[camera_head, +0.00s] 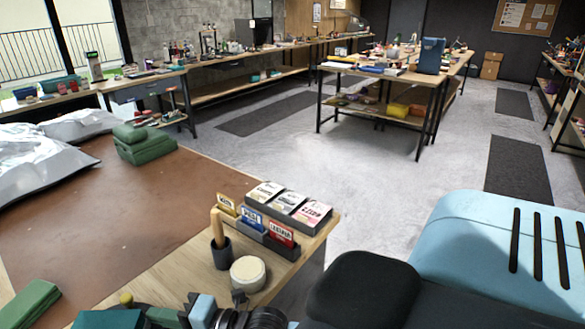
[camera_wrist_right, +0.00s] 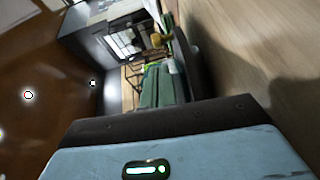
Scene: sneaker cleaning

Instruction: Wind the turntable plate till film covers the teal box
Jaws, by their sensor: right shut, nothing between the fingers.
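A teal box (camera_head: 110,319) shows only as a top corner at the bottom edge of the head view. A green part and a small yellow knob (camera_head: 126,299) are beside it. My right gripper (camera_head: 192,312) is low in the head view, just right of the box, shut and empty. Whether it touches anything there I cannot tell. In the right wrist view, green objects (camera_wrist_right: 160,88) lie beyond the gripper's dark edge. I cannot make out the turntable plate or the film on the box. My left gripper is not in view.
On the wooden table stand a dark cup with a wooden handle (camera_head: 219,251), a round cream-topped jar (camera_head: 248,273) and a card rack (camera_head: 288,208). The brown mat (camera_head: 120,220) is clear in the middle.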

